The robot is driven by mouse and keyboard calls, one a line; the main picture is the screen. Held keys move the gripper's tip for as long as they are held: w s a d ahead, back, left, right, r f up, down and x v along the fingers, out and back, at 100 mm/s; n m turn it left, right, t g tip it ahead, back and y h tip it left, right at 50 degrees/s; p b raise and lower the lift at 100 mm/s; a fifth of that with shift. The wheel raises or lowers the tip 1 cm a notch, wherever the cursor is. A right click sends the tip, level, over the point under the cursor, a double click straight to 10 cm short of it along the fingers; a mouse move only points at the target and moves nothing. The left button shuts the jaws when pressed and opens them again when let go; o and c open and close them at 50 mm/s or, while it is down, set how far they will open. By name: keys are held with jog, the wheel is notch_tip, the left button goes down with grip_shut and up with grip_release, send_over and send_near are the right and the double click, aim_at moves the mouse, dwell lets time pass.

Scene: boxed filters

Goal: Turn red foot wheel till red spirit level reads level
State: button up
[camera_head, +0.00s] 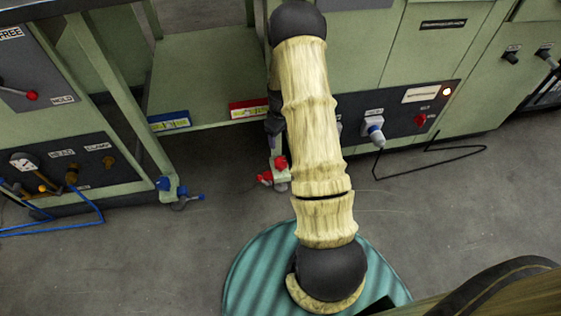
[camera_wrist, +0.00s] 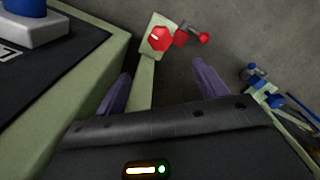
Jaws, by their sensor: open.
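The red spirit level (camera_head: 249,108) is on the front edge of the green shelf, partly hidden by my arm; its bubble is too small to read. The red foot (camera_head: 281,163) stands below it, close to my arm. In the wrist view, a red faceted knob (camera_wrist: 160,39) with a white mark sits on a pale green plate. Beside it are a red block (camera_wrist: 181,38) and a grey stem with a red ball end (camera_wrist: 204,38); I cannot tell which part is the wheel. My gripper (camera_wrist: 161,68) is open and empty, with the red knob beyond its fingertips.
A blue spirit level (camera_head: 169,122) and blue foot (camera_head: 170,188) are at the left; the blue foot also shows in the wrist view (camera_wrist: 262,88). A cabinet with a grey-blue plug (camera_head: 374,131) and black cable stands right.

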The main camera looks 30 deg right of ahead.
aim_at(281, 161)
notch_tip(281, 161, down, 16)
jog(key=b, duration=0.7)
jog(key=shift+f+b, duration=0.1)
jog(key=shift+b, duration=0.25)
jog(key=c, duration=1)
jog(key=shift+o, duration=0.2)
